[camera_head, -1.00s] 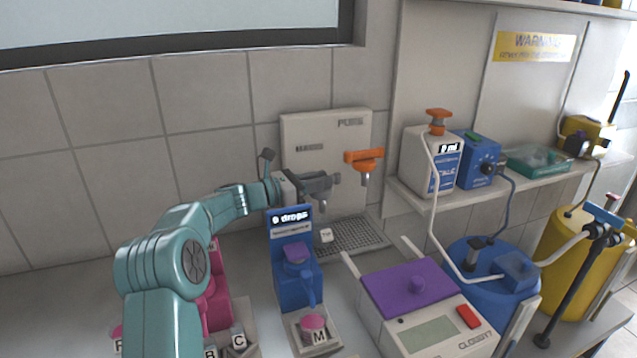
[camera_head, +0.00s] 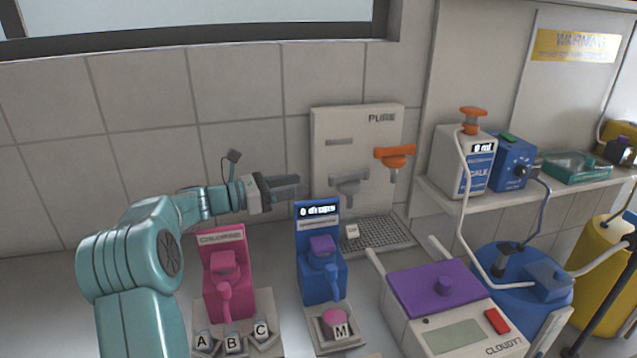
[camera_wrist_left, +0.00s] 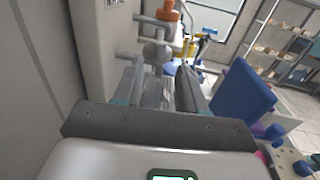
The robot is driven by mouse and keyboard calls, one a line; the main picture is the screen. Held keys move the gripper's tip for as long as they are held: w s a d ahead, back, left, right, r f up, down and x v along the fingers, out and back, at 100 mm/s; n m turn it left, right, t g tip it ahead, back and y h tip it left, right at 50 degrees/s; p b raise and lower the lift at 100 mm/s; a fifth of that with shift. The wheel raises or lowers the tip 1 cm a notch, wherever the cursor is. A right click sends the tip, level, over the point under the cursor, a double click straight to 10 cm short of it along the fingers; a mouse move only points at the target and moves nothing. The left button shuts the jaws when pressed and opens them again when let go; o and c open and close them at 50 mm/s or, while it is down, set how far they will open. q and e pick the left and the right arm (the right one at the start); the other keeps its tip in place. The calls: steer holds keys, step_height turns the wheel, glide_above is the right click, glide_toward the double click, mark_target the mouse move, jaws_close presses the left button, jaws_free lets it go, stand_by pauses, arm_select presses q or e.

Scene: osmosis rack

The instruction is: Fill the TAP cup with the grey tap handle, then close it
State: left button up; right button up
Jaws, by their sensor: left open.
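The grey tap handle (camera_head: 348,182) is on the pale wall panel marked PURE, left of the orange tap handle (camera_head: 395,153). A small white cup (camera_head: 351,231) stands below the grey tap, at the left of the drip grate (camera_head: 385,234); its label and fill level are too small to read. My left gripper (camera_head: 297,185) is open and empty, a short way left of the grey handle and apart from it. In the left wrist view the grey handle (camera_wrist_left: 155,51) shows ahead, beyond the open fingers. The right gripper is not in view.
A blue drop dispenser (camera_head: 320,262) reading 0 drops stands below my gripper. A pink chlorine dispenser (camera_head: 228,278) stands left, with cups A, B and C before it. A purple-lidded cloudiness meter (camera_head: 435,290) is at front right. A scale (camera_head: 465,165) sits on the right shelf.

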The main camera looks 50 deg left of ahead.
arm_select(q)
steer(key=shift+v, duration=1.4)
